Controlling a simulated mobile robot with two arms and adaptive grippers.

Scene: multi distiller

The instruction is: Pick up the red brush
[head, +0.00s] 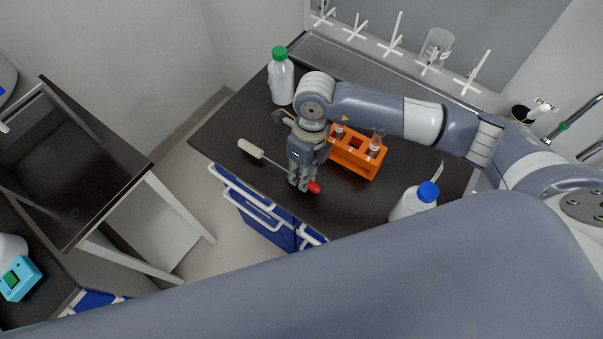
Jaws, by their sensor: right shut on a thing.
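The brush (250,148) lies across the dark bench top in the head view. Its pale bristle head points to the left, a thin stem runs right, and its red end (314,187) shows just right of my fingers. My right gripper (301,186) points down over the bench near its front edge and is shut on the brush close to the red end. The fingers hide part of the stem. I cannot tell whether the brush touches the bench. My left gripper is out of view.
An orange rack (352,160) with tubes stands close right of the gripper. A green-capped bottle (281,78) stands behind, and a blue-capped bottle (413,201) stands to the right. A drying board with pegs (393,35) is at the back.

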